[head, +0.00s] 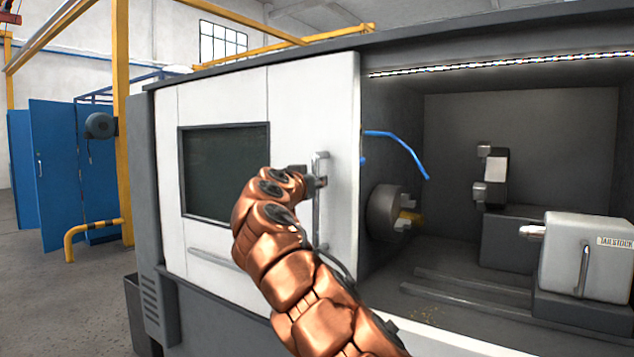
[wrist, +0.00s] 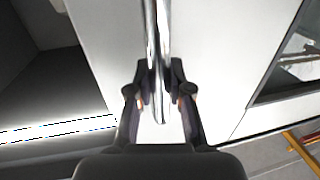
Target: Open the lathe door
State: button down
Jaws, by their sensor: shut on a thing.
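The lathe door (head: 222,95) is a white panel with a dark window (head: 225,170). It stands at the left of the lathe, and the work space to its right is uncovered. Its vertical metal handle (head: 317,210) is near the door's right edge; in the wrist view the handle (wrist: 156,40) runs down between the fingers. My gripper (head: 318,182) is at the upper part of the handle, and in the wrist view the gripper (wrist: 160,100) has one finger on each side of it, shut on it. My copper-coloured arm hides part of the door's lower right.
Inside the lathe are a chuck (head: 385,213), a blue hose (head: 400,145), a tool post (head: 492,175) and a tailstock (head: 585,255). Blue lockers (head: 55,170) and a yellow post (head: 123,120) stand at the left. Grey floor (head: 60,300) is clear at the lower left.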

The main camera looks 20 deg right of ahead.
jog(key=c, duration=1)
grip_release()
jog(key=shift+c, duration=0.2)
jog(key=v, duration=1.2)
